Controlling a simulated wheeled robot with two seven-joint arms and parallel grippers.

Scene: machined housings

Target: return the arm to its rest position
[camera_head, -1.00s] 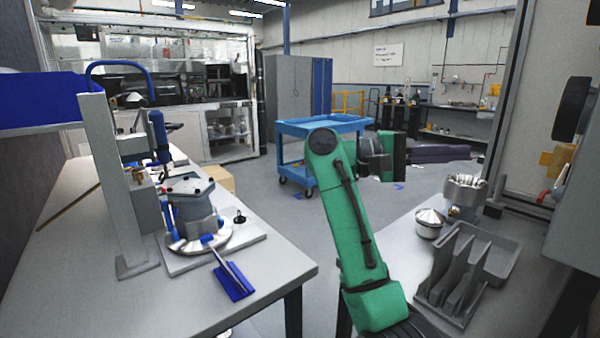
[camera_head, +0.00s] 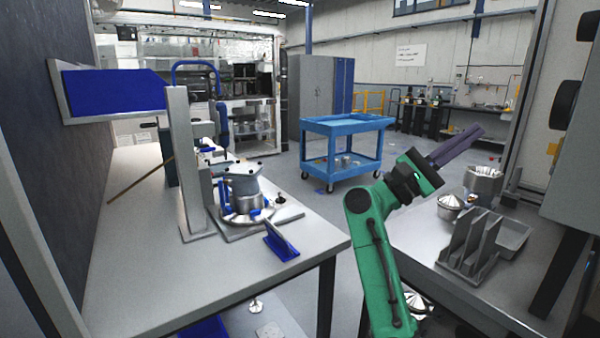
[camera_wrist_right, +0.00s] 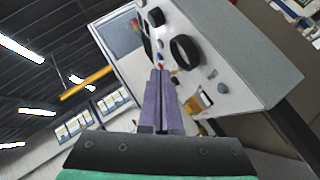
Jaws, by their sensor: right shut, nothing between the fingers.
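My right arm (camera_head: 376,256) is green and rises from the bottom of the head view between the two tables. Its gripper (camera_head: 474,134) has long purple fingers that point up and to the right, above the back of the right table. The fingers are shut with nothing between them. In the right wrist view the purple fingers (camera_wrist_right: 160,92) lie side by side, pointing toward a light-coloured machine panel. My left gripper is not in view.
The left table (camera_head: 150,290) bears a fixture with a machined housing (camera_head: 243,190). The right table (camera_head: 420,240) bears a grey slotted rack (camera_head: 472,245), a small domed part (camera_head: 450,206) and a metal housing (camera_head: 483,182). A blue cart (camera_head: 345,125) stands behind. A machine cabinet (camera_head: 570,190) borders the right.

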